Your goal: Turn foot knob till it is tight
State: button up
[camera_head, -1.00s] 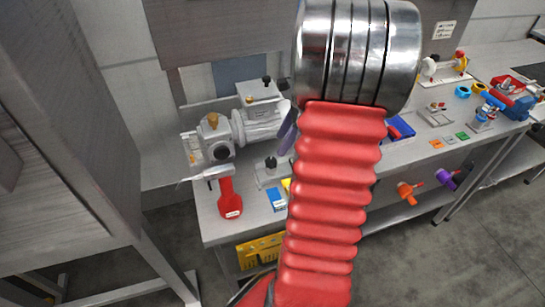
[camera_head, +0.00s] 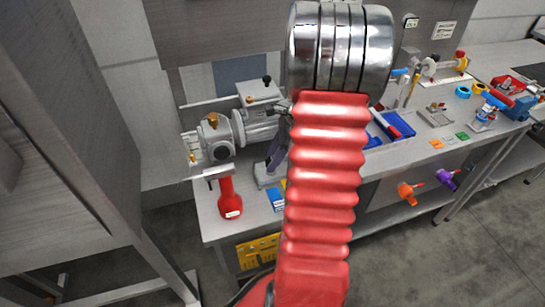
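A grey pump-like machine (camera_head: 240,128) with a brass cap stands on the left of the steel bench. In front of it is a small grey foot block (camera_head: 267,179), partly covered. The foot knob is not clearly visible; a dark purple-grey piece, seemingly a finger of my gripper (camera_head: 276,156), hangs over that spot. I cannot tell whether it touches the knob. The rest of my gripper is hidden behind my red ribbed arm and its metal rings. Whether the fingers are open or shut does not show.
A red-handled tool (camera_head: 229,197) stands left of the foot block, and a blue box (camera_head: 277,199) lies at the front edge. A black knob (camera_head: 266,79) tops a box behind. A blue tray (camera_head: 392,124) and several tools lie right.

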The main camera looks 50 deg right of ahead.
jog(key=shift+d, duration=0.1)
jog(key=c, duration=0.9)
jog(key=shift+w+d+n+g+y, duration=0.1)
jog(key=shift+n+g+y, duration=0.2)
jog(key=shift+n, duration=1)
jog(key=o, duration=1)
jog(key=shift+r, duration=0.15)
jog(key=v, duration=1.3)
jog(key=shift+d+r, duration=0.1)
jog(key=shift+r, duration=0.1)
